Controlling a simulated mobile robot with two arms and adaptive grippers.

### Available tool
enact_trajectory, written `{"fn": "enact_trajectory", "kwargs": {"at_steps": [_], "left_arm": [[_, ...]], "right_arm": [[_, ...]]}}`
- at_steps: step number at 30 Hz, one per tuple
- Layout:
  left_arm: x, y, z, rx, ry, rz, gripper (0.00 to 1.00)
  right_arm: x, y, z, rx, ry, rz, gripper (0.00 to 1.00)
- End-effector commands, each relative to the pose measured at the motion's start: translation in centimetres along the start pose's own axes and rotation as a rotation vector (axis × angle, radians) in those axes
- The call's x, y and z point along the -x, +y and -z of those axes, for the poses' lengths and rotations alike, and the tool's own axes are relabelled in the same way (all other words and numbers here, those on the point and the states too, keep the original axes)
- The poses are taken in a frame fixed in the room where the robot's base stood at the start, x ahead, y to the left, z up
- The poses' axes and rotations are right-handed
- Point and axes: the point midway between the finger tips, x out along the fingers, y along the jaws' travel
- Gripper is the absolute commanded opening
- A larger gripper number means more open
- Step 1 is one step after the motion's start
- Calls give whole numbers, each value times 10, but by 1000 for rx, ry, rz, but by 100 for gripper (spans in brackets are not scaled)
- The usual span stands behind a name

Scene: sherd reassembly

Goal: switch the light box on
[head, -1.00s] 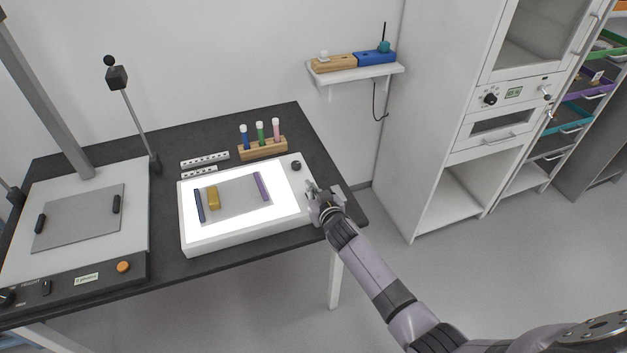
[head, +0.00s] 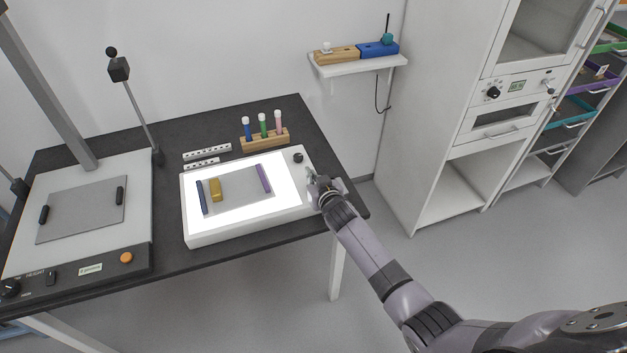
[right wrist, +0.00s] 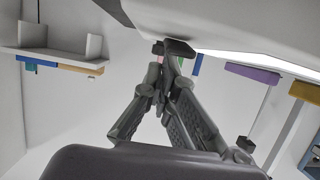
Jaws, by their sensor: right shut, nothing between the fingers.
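The light box (head: 210,234) is a white slab on the dark table, and its top panel glows bright white. A black knob (head: 297,157) sits at its far right corner. On the panel lie a grey sheet with a dark blue bar (head: 201,197), a yellow block (head: 215,189) and a purple bar (head: 263,178). My right gripper (head: 313,180) is at the box's right edge, shut and empty; its fingers also show in the right wrist view (right wrist: 172,52), close to the box's surface. Whether they touch it I cannot tell. My left gripper is out of view.
A wooden rack (head: 265,140) with blue, green and pink tubes stands behind the box, beside white perforated strips (head: 207,152). A copy stand (head: 140,210) fills the table's left. A wall shelf (head: 358,65) and white cabinet (head: 440,130) are at the right.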

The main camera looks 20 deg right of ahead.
Motion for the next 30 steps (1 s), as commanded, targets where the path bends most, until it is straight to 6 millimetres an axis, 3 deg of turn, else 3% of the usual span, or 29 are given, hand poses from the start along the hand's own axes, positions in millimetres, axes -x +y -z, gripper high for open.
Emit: {"fn": "enact_trajectory", "kwargs": {"at_steps": [5, 13, 15, 30], "left_arm": [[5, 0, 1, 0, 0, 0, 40], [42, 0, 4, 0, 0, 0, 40], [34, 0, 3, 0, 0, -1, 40], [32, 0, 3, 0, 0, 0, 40]], "right_arm": [[0, 0, 7, 0, 0, 0, 0], [7, 4, 52, -1, 1, -2, 0], [18, 4, 40, 0, -1, -2, 0], [91, 4, 48, -1, 0, -2, 0]]}}
